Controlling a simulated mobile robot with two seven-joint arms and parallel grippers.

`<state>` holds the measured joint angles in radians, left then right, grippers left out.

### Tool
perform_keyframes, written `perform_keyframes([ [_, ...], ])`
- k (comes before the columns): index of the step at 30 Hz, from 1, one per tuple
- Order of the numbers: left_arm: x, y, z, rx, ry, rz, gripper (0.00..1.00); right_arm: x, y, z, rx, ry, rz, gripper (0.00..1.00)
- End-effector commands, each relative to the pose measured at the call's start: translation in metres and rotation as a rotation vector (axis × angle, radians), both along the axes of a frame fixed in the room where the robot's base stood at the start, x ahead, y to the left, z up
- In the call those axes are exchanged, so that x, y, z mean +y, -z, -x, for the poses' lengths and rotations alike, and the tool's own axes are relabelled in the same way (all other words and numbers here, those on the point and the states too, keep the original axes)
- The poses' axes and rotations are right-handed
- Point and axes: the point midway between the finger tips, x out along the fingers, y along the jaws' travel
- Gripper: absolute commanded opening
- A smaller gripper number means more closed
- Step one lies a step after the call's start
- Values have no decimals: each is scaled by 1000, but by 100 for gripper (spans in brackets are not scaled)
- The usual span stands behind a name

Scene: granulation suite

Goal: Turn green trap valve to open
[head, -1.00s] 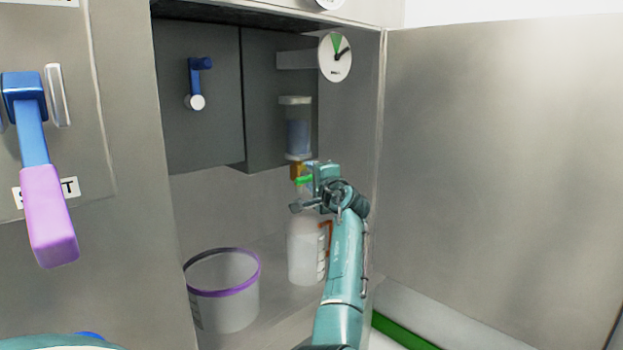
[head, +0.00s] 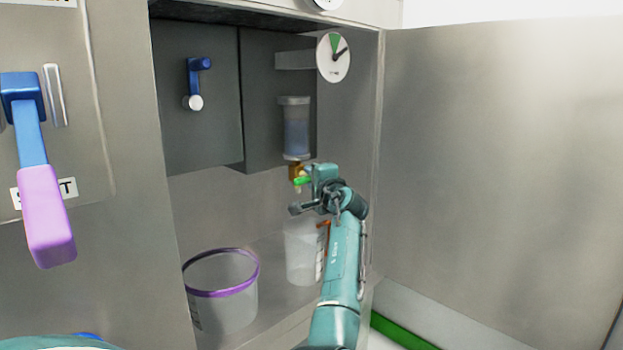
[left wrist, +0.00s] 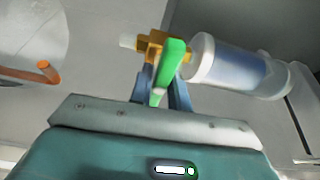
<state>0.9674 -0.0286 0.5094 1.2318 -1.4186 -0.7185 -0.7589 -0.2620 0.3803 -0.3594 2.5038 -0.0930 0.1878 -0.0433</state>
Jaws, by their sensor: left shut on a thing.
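The green trap valve lever (head: 302,181) sits on a brass valve body (head: 295,171) below a clear cylinder (head: 296,127) of bluish liquid. The lever lies across the vertical pipe line. In the left wrist view, the green lever (left wrist: 171,63) reaches from the brass body (left wrist: 152,45) down between my blue fingers. My left gripper (left wrist: 161,92) is shut on the lever's end. In the head view, my left gripper (head: 309,180) is at the valve, its fingertips partly hidden by its wrist. My right gripper is not in view.
A white jug (head: 300,250) with an orange handle stands under the valve. A clear bucket with a purple rim (head: 222,292) stands left of it. A round dial (head: 333,58) is above. A blue lever with a purple grip (head: 47,220) juts out at left.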

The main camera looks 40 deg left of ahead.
Motion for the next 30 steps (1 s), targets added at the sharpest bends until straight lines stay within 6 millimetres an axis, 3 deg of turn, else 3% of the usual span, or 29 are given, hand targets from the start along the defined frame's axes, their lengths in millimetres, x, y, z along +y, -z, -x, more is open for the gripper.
perform_keyframes([
  [8, 1, 1, 0, -164, -1, 9, 0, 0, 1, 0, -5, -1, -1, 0],
  [30, 1, 0, 0, -857, -1, 66, 0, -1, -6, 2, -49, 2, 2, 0],
])
